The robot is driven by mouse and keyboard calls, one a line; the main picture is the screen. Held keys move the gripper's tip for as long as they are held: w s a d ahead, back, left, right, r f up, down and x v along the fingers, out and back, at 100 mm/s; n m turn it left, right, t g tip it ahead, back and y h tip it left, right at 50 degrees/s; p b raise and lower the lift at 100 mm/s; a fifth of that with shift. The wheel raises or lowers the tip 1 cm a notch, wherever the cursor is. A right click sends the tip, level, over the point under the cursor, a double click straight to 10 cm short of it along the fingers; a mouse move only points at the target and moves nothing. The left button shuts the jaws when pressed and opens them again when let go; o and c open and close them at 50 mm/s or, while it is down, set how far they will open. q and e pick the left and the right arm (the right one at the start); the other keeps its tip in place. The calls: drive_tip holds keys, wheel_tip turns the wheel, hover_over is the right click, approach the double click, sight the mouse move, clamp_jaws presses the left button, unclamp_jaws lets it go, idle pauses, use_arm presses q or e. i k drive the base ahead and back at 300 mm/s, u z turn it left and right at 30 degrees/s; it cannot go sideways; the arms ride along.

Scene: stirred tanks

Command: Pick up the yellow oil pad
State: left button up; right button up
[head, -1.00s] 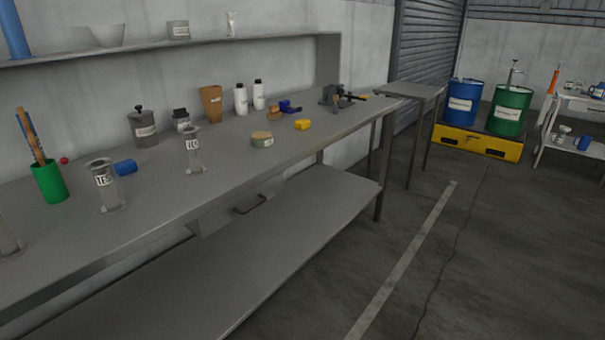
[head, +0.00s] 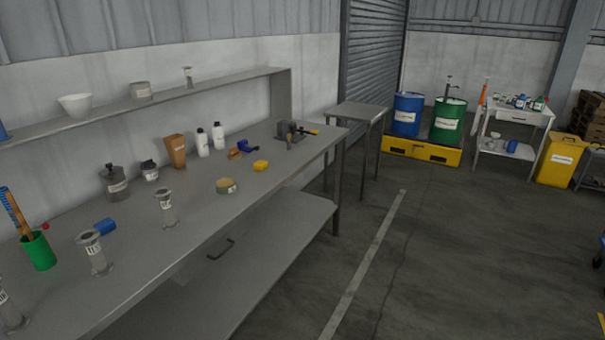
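A small yellow block (head: 261,166) lies on the grey workbench (head: 205,210), toward its far end and near the front edge. It may be the yellow oil pad, but it is too small to tell. A round greenish tin with a tan top (head: 226,186) sits nearer on the same bench. A blue item (head: 246,146) lies behind the yellow block. Neither of my grippers is in view.
A smaller grey table (head: 358,112) stands beyond the bench. Blue (head: 407,115) and green (head: 447,121) drums stand on a yellow pallet (head: 410,150). A white table (head: 526,119) and a yellow bin (head: 559,160) are at the right. The floor (head: 450,250) is clear.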

sight(261, 165)
drive_tip(key=z, duration=0.8)
drive_tip(key=k, duration=1.1)
drive_tip(key=z, duration=0.5)
drive_tip(key=i, duration=1.55)
drive_tip(key=u, duration=0.65)
drive_tip(key=i, duration=2)
drive_tip(key=u, duration=1.7)
drive_tip(key=i, duration=1.15)
drive_tip(key=u, duration=1.55)
drive_tip(key=i, duration=0.2)
drive_tip(key=z, duration=0.05)
